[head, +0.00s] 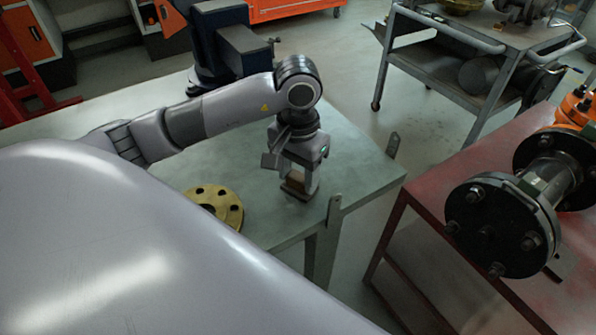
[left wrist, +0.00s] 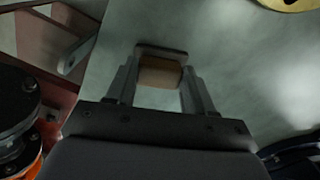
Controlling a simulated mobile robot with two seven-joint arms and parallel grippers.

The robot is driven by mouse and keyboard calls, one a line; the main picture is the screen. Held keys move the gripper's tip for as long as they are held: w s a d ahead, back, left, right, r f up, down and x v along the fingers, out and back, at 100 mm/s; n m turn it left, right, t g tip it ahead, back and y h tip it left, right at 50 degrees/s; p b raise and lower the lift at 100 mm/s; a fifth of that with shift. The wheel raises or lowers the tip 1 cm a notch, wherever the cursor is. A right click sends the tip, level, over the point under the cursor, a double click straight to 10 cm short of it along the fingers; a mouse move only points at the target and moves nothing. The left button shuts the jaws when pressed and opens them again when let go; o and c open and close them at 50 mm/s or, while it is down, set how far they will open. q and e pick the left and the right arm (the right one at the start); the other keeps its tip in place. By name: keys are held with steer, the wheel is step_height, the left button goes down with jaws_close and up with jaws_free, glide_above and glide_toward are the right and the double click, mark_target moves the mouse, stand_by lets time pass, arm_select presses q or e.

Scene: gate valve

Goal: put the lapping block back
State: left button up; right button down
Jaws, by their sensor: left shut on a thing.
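My left gripper (head: 299,190) comes down over the grey-green bench (head: 362,165), near its right end. It is shut on the lapping block (head: 296,182), a small brown block with a darker plate at its base. In the left wrist view the block (left wrist: 160,72) sits between the two fingers of the gripper (left wrist: 158,88). The block is at or just above the bench top; I cannot tell whether it touches. My right gripper is not in view.
A brass flange (head: 216,204) with bolt holes lies on the bench left of the gripper. A blue vise (head: 240,50) stands at the back. A red table (head: 440,210) with a black flanged valve (head: 490,225) is at the right. The bench around the block is clear.

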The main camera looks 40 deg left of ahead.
mark_target(298, 178)
arm_select(q)
steer(key=shift+f, duration=0.25)
steer(key=o, duration=1.1)
steer(key=shift+r, duration=0.1)
steer(key=shift+r, duration=0.25)
steer(key=shift+r+p, duration=0.4)
steer(key=shift+r, duration=5.55)
